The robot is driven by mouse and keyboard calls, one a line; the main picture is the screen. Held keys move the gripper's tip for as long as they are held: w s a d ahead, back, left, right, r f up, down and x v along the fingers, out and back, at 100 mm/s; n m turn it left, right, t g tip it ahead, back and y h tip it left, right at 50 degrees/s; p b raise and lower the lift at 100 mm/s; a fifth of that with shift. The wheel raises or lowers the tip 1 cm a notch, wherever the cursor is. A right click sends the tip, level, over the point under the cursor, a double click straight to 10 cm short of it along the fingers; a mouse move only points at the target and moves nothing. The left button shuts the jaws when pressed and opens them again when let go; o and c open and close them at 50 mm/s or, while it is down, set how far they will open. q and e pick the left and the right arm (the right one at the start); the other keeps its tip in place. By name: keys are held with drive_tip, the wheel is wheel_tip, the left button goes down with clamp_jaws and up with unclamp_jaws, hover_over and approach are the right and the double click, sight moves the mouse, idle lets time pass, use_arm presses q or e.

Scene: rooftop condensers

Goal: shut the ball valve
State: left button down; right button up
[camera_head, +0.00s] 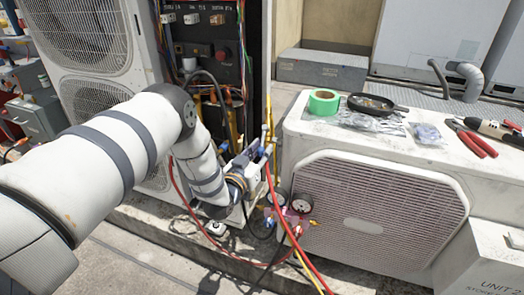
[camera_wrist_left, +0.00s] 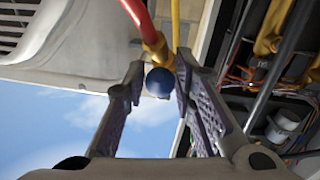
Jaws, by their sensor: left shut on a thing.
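My left gripper (camera_head: 262,152) is at the hoses between the tall open cabinet and the low condenser unit. In the left wrist view its two fingers (camera_wrist_left: 160,78) stand on either side of a round blue knob (camera_wrist_left: 160,83). The knob sits against a brass fitting (camera_wrist_left: 155,46) where a red hose and a yellow hose come down; I take this for the ball valve. The gripper is shut on the blue knob, though the contact is hard to see. The valve's body and handle angle are mostly hidden in the head view. My right gripper is not in view.
The low condenser (camera_head: 375,205) stands right of the gripper, with green tape (camera_head: 324,101), a black pan (camera_head: 372,104) and red-handled pliers (camera_head: 472,140) on top. Round gauges (camera_head: 301,203) and a red hose (camera_head: 284,218) hang below the gripper. The cabinet (camera_head: 258,60) is behind.

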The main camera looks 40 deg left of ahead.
use_arm(q)
drive_tip(key=c, duration=1.3)
unclamp_jaws()
drive_tip(key=shift+d, duration=0.15)
drive_tip(key=s+d, duration=0.1)
drive_tip(key=s, duration=1.1)
drive_tip(key=shift+d, duration=0.4)
drive_tip(key=shift+w, duration=0.1)
